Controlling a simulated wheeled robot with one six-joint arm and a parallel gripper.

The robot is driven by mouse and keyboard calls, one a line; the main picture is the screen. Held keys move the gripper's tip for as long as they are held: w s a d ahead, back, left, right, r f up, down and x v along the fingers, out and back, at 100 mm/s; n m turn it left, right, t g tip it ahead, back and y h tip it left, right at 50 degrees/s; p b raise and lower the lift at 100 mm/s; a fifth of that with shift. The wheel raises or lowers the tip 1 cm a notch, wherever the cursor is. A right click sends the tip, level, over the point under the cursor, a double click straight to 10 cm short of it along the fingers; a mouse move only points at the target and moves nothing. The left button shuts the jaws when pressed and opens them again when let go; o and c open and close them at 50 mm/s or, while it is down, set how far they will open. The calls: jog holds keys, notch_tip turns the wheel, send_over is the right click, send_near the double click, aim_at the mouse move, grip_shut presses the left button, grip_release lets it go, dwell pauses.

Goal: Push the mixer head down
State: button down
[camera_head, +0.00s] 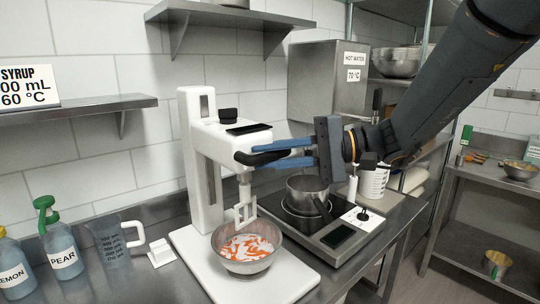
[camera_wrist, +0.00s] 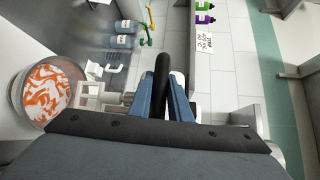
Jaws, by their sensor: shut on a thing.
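The white stand mixer (camera_head: 205,160) stands on the counter with its head (camera_head: 235,137) raised above the bowl. A black handle (camera_head: 262,157) sticks out from the head's front; it also shows in the wrist view (camera_wrist: 162,75). My gripper (camera_head: 285,150) comes in from the right with its blue fingers shut on the black handle; they show in the wrist view (camera_wrist: 163,100). A white paddle (camera_head: 245,210) hangs below the head, its lower end at the bowl's rim. The metal bowl (camera_head: 247,268) holds an orange and white mix, also seen from above in the wrist view (camera_wrist: 50,90).
A saucepan (camera_head: 307,195) sits on the hot plate (camera_head: 335,235) right of the mixer, below my arm. A measuring jug (camera_head: 113,245) and pear bottle (camera_head: 60,240) stand on the left. A wall shelf (camera_head: 75,110) is at upper left, and a hot water box (camera_head: 325,80) is behind.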

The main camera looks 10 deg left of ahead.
notch_tip(320, 180, down, 13)
jog(key=b, duration=0.9)
jog(key=shift+s, duration=0.1)
jog(key=c, duration=1.9)
grip_release()
jog(key=shift+c, duration=0.2)
jog(key=shift+d+r, duration=0.1)
jog(key=shift+r, duration=0.05)
jog(key=d+r+b, duration=0.1)
jog(key=d+b, duration=0.1)
jog(key=d, duration=0.5)
jog(key=shift+w+d, duration=0.25)
jog(key=shift+w, duration=0.15)
